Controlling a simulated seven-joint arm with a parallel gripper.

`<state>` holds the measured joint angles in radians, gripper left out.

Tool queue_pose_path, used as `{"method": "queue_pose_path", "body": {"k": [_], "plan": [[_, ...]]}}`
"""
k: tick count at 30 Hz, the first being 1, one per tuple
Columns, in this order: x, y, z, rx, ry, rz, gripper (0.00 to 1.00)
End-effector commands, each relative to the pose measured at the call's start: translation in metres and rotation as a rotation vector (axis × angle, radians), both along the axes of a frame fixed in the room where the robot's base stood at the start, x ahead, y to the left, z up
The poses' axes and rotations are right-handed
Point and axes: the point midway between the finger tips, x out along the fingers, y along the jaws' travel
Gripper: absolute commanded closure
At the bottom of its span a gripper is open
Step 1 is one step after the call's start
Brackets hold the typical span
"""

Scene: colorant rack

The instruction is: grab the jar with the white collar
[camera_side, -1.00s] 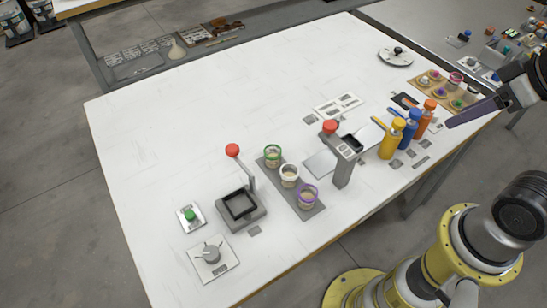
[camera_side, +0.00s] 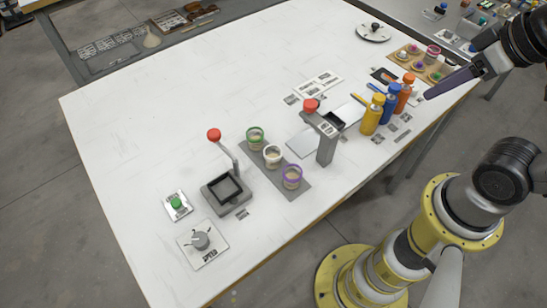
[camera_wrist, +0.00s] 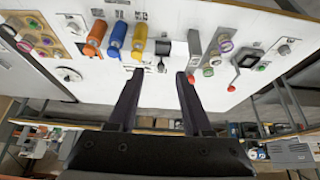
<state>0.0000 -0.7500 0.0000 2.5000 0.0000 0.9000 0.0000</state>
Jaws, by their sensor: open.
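The jar with the white collar (camera_side: 272,156) stands upright in the middle of a row of three on a grey mat (camera_side: 255,178). The green-collared jar (camera_side: 255,138) is behind it and the purple-collared jar (camera_side: 291,176) in front. In the wrist view the white-collared jar (camera_wrist: 215,60) is small, right of my fingers. My gripper (camera_side: 428,96) is at the right side, beyond the orange bottle and well apart from the jars. Its two fingers stand apart and empty in the wrist view (camera_wrist: 158,76).
A grey post with a red knob (camera_side: 326,145) stands right of the jars. Yellow (camera_side: 372,116), blue (camera_side: 391,104) and orange (camera_side: 404,94) bottles stand between the post and my gripper. A lever press (camera_side: 226,190) is left of the jars. The table's back left is clear.

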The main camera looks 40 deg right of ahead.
Motion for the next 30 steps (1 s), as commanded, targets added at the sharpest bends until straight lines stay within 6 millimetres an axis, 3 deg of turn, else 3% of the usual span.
{"method": "queue_pose_path", "body": {"k": [9, 15, 24, 30], "plan": [[0.0, 0.0, 0.0, 0.0, 0.0, 0.0, 0.5], [0.0, 0.0, 0.0, 0.0, 0.0, 0.0, 0.18], [0.0, 0.0, 0.0001, -0.005, 0.0, 0.01, 0.18], [0.0039, 0.0, 0.0095, -0.078, -0.016, 0.143, 0.18]]}}
